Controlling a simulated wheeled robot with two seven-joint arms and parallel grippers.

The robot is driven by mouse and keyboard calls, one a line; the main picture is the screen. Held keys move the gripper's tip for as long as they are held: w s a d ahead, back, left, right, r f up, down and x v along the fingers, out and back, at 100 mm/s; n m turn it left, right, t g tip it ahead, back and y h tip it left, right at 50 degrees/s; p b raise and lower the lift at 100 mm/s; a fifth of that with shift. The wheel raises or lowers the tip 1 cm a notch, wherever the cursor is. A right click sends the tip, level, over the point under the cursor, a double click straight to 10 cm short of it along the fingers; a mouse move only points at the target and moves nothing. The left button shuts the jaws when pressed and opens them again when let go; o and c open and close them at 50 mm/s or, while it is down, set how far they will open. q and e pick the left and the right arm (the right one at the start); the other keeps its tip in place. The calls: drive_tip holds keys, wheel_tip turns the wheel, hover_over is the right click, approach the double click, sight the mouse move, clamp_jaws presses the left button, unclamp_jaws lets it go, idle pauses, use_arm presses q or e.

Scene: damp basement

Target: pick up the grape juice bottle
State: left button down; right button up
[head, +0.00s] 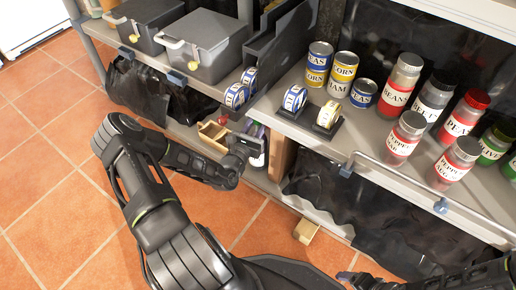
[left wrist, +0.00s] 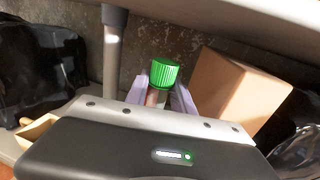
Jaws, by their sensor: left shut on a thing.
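A bottle with a ribbed green cap (left wrist: 164,73) stands between my left gripper's pale purple fingers in the left wrist view. Only the cap and a little of its reddish and white side show, so I cannot read whether it is grape juice. My left gripper (left wrist: 168,98) is shut on it. In the head view, my left gripper (head: 256,146) is at the lower shelf, below the front of the upper shelf, and the bottle is mostly hidden there. My right gripper cannot be made out.
A cardboard box (left wrist: 238,92) stands close right of the bottle, and a metal post (left wrist: 112,55) is to its left. The upper shelf holds cans (head: 344,73), jars (head: 399,86) and grey bins (head: 203,45). A small wooden tray (head: 214,134) is left of my gripper.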

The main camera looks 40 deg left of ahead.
use_arm(q)
drive_tip(key=shift+w+r, duration=0.1)
drive_tip(key=shift+r, duration=0.15)
